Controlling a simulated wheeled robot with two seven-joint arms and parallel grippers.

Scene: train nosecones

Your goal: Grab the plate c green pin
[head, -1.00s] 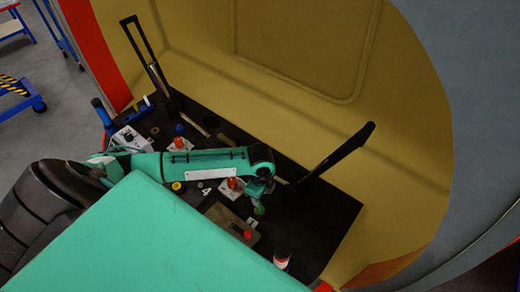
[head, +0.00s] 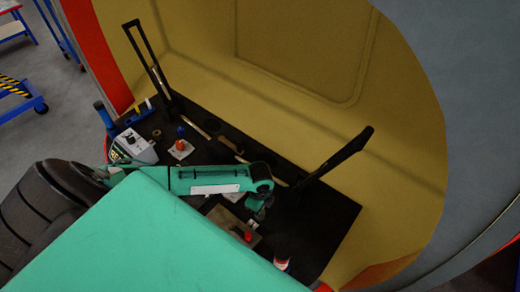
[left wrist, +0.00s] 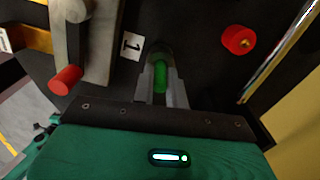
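The green pin (left wrist: 160,78) stands out from a dark surface in the left wrist view, between the two fingers of my left gripper (left wrist: 163,72). The fingers lie close along both sides of the pin and look shut on it. In the head view my left gripper (head: 256,213) is low over the black work surface beside a brown plate. The gripper hides most or all of the pin there. My right gripper is in neither view.
A red knob (left wrist: 238,40) and a grey bar with a red cylinder (left wrist: 66,80) flank the gripper. The brown plate (head: 222,216) lies close by. Black posts (head: 340,153) rise from the black surface (head: 325,225). A tan wall (head: 400,190) stands behind.

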